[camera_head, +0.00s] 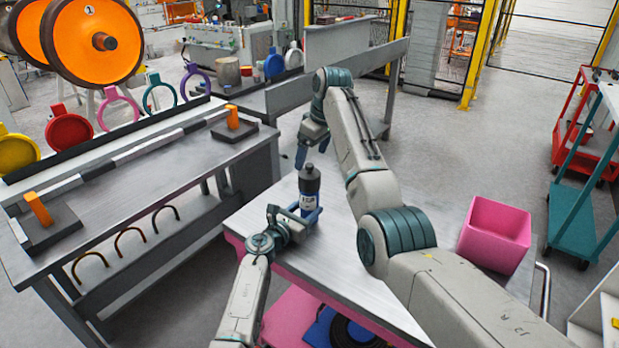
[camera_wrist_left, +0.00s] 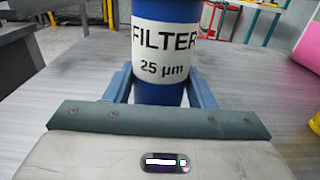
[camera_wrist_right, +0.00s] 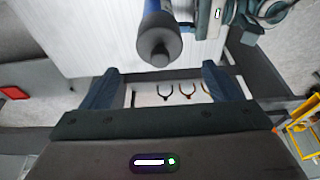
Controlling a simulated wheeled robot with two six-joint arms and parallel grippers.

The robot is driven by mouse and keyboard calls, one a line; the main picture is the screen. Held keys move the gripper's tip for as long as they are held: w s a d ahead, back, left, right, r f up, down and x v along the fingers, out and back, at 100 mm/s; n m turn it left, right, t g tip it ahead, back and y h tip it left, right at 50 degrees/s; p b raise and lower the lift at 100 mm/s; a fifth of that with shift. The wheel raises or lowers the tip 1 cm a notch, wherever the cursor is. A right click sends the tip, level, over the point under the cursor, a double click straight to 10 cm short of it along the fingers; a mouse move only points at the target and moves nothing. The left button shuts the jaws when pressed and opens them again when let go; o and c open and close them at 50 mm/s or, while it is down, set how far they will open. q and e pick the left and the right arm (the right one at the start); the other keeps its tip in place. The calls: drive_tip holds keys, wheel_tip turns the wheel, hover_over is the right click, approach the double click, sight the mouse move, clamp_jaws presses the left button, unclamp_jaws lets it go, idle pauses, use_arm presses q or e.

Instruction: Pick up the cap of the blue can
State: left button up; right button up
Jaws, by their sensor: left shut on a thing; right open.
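The blue can (camera_head: 309,201), with a white label reading "FILTER 25 µm" in the left wrist view (camera_wrist_left: 165,42), stands upright on the metal-topped table. Its dark grey cap (camera_head: 309,172) is on top; in the right wrist view the cap (camera_wrist_right: 158,50) faces the camera. My left gripper (camera_head: 308,213) is shut on the can's lower body, one finger on each side. My right gripper (camera_head: 301,156) is open and empty, beside and a little above the cap. In the right wrist view the cap lies just beyond the gap between the fingers (camera_wrist_right: 163,84), not between them.
A pink bin (camera_head: 495,234) stands at the table's right end. A workbench (camera_head: 150,190) with orange blocks and hanging hooks runs along the left. A grey bench (camera_head: 290,92) stands behind. The tabletop around the can is clear.

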sight(310, 165)
drive_tip(key=shift+x, duration=3.55)
drive_tip(key=shift+s+d, duration=0.1)
drive_tip(key=shift+d, duration=0.05)
drive_tip(key=c, duration=1)
wheel_tip(310, 165, up, 13)
use_arm(q)
drive_tip(key=o, duration=1.2)
